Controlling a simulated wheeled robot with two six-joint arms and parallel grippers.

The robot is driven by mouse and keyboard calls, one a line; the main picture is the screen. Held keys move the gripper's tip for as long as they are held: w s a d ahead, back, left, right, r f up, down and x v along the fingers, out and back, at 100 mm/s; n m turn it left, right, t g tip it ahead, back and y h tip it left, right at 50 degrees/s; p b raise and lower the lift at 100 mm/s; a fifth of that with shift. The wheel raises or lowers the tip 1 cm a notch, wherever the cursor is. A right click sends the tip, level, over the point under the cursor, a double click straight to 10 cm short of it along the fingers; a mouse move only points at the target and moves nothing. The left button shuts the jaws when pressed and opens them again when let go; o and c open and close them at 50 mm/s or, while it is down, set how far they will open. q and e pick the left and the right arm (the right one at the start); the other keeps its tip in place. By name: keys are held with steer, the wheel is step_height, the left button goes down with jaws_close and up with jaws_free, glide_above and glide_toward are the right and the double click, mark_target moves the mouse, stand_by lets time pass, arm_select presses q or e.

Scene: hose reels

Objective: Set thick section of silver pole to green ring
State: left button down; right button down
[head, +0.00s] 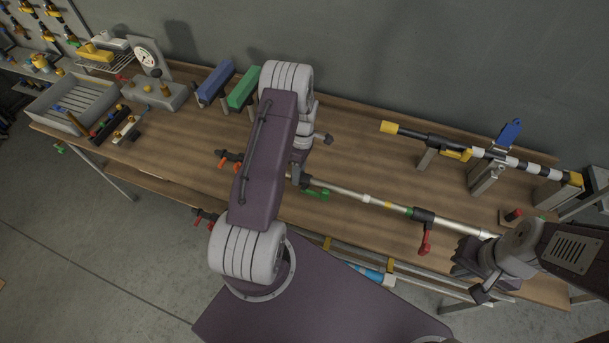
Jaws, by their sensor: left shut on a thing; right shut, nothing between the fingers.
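The silver pole (340,191) runs across the table front, sloping down to the right. A pale collar (368,198) sits along it, then a yellow ring (388,204). The green ring (409,211) lies right beside a black clamp (424,215) with a red lever (425,241) hanging down. I cannot tell clearly which section is thicker. My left gripper (301,177) is shut on the pole near its visible left end, partly hidden by my arm. My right gripper (466,263) is shut and empty, just in front of the pole's right part.
A black, white and yellow pole (526,165) rests on stands (485,177) behind, with a blue lever (510,131). A green lever (316,194) lies by the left gripper. Blue (215,82) and green (243,88) blocks, a gauge (146,55) and a grey tray (66,101) stand left.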

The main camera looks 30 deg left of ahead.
arm_select(q)
steer(key=c, duration=0.9)
jaws_free()
steer(key=shift+w+r, duration=0.15)
steer(key=shift+r, duration=0.1)
steer(key=b+v, duration=0.2)
steer(key=v, duration=0.6)
steer(key=shift+r+b, duration=0.3)
steer(key=shift+b, duration=0.1)
steer(key=shift+d, duration=0.1)
